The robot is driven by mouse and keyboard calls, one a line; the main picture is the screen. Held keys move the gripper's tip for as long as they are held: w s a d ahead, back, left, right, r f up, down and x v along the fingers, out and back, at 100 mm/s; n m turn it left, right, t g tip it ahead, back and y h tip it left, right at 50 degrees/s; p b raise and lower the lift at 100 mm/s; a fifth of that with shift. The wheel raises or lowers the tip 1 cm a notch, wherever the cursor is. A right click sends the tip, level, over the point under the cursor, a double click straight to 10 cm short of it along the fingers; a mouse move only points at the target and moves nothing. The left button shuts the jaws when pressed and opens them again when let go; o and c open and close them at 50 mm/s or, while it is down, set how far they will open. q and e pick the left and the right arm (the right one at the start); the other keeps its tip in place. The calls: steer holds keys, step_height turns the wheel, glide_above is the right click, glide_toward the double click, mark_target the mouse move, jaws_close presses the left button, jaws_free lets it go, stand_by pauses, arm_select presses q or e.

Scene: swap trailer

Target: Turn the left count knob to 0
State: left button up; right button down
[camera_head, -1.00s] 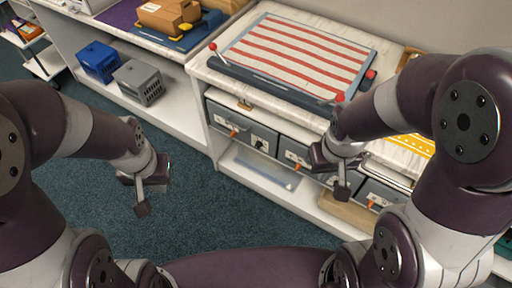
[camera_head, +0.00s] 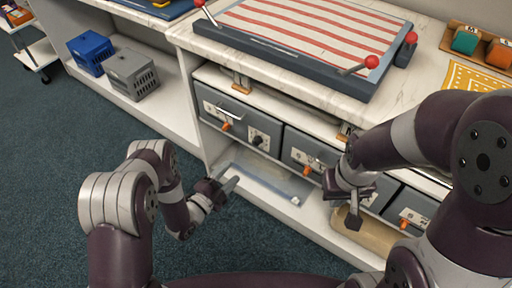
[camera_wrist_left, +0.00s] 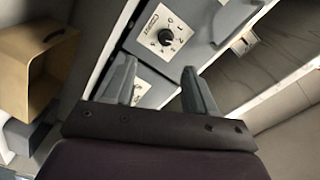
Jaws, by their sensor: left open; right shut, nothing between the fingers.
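The left count knob (camera_head: 258,140) is a small black dial on a pale plate on the front of the leftmost grey unit (camera_head: 222,106). In the left wrist view the black knob (camera_wrist_left: 166,37) sits on its white plate (camera_wrist_left: 160,22), beyond my fingertips. The word printed on the plate is partly legible; the dial's reading is too small to tell. My left gripper (camera_head: 229,186) is open and empty, in front of and below the unit, apart from the knob. Its two fingers also show in the left wrist view (camera_wrist_left: 160,82). My right gripper (camera_head: 354,222) is shut and empty, in front of the units further right.
Orange levers (camera_head: 227,126) stick out of the unit fronts. A clear flat tray (camera_head: 265,176) lies on the shelf below. A striped board (camera_head: 300,36) with red-knobbed levers is on the counter above. Blue (camera_head: 91,53) and grey (camera_head: 131,74) crates stand at left.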

mark_target(255, 144)
arm_select(q)
steer(key=shift+m, duration=0.3)
steer(key=b+x, duration=0.1)
steer(key=x, duration=0.3)
steer(key=b+x, duration=0.1)
steer(key=x, duration=0.3)
steer(key=r+b+x, duration=0.1)
steer(key=x, duration=0.3)
steer(key=shift+w+d, duration=0.1)
steer(key=shift+w, duration=0.2)
steer(key=shift+c, duration=0.3)
jaws_close()
